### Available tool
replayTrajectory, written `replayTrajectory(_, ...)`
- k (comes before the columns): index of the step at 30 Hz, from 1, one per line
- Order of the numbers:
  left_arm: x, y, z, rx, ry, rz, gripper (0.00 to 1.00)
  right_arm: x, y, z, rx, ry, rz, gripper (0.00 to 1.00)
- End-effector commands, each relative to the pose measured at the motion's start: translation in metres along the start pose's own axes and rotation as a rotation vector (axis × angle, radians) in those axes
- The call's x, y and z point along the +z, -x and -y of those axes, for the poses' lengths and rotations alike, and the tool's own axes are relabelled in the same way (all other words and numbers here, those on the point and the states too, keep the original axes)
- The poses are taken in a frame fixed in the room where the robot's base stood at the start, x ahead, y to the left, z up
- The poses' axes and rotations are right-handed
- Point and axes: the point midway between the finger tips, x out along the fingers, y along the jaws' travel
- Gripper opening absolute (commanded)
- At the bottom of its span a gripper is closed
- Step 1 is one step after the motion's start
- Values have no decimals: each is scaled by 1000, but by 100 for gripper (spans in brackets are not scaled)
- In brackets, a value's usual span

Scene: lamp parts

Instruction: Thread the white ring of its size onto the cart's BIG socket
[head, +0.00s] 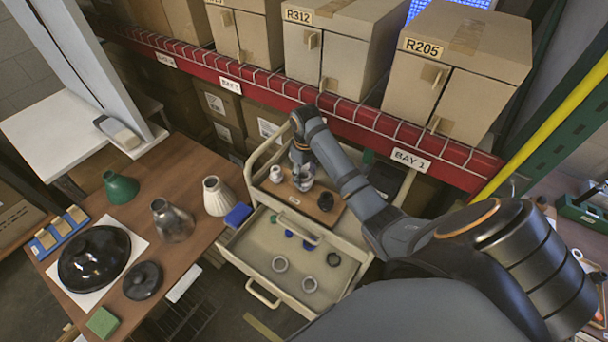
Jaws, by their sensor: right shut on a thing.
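The cream cart (347,262) stands in the middle of the head view. A wooden board (300,206) on its top carries a small white fitting (276,174) at left and a black one (325,202) at right. My right gripper (303,181) points down over the board between them. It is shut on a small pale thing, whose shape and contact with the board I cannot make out. I cannot tell which fitting is the big socket. In the lower drawer lie a whitish ring (280,263), another whitish ring (310,284) and a dark ring (333,259). My left gripper is not in view.
Blue pieces (308,245) lie at the drawer's back. A blue block (238,215) sits by the cart's left side. The wooden table (205,257) at left holds lamp shades, including a white one (217,196). A red shelf beam (290,86) runs behind the cart.

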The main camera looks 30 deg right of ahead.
Motion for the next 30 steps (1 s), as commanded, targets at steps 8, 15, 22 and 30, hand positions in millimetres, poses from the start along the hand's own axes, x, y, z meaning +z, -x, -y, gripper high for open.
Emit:
replayTrajectory(8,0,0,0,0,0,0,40,0,0,0,0,0,0,37)
replayTrajectory(15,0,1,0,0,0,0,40,0,-1,0,0,0,1,37)
replayTrajectory(22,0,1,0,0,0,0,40,0,-3,0,0,0,1,37)
replayTrajectory(30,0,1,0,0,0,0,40,1,-4,0,-1,0,2,21)
